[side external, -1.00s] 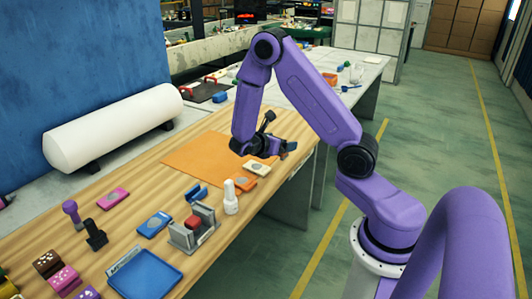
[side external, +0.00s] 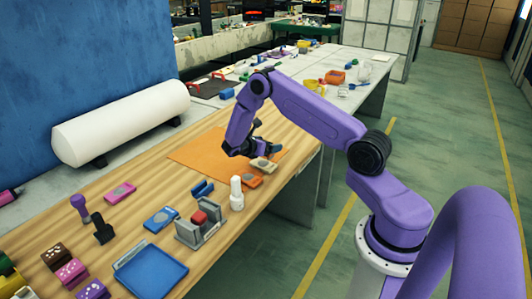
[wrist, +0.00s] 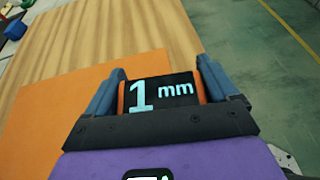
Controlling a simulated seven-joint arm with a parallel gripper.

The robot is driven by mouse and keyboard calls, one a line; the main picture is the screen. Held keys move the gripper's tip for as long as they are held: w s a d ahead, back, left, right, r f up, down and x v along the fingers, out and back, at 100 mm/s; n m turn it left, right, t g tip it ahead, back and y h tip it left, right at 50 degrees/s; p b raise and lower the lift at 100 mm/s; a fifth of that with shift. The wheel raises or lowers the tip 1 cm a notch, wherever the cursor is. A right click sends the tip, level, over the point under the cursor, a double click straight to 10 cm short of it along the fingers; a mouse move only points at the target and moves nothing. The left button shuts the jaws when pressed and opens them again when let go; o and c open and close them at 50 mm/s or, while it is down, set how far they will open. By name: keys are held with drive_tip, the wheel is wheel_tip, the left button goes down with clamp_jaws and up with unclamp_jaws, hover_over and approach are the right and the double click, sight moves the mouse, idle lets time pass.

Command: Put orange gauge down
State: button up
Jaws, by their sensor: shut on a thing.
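My gripper (wrist: 162,85) is shut on the orange gauge (wrist: 160,93), a block with a black face reading "1 mm" and orange edges at both sides. Each blue-grey finger presses one side of it. In the side view my gripper (side external: 262,146) is low over the right part of the orange mat (side external: 205,150), and the gauge is hidden or too small to make out. The mat also shows in the wrist view (wrist: 55,115), to the left of and below the gauge. Whether the gauge touches a surface cannot be told.
A beige stamp-like block (side external: 263,164) and an orange block (side external: 251,181) lie at the table's front edge, close to my gripper. A white bottle (side external: 236,194), a grey holder (side external: 200,230) and a blue tray (side external: 150,272) stand nearer. The mat's left part is bare.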

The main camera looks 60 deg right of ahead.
drive_tip(key=shift+w+d+f, duration=0.2)
drive_tip(key=shift+w+f, duration=0.05)
drive_tip(key=shift+f, duration=1.7)
drive_tip(key=shift+f, duration=0.1)
drive_tip(key=o, duration=1)
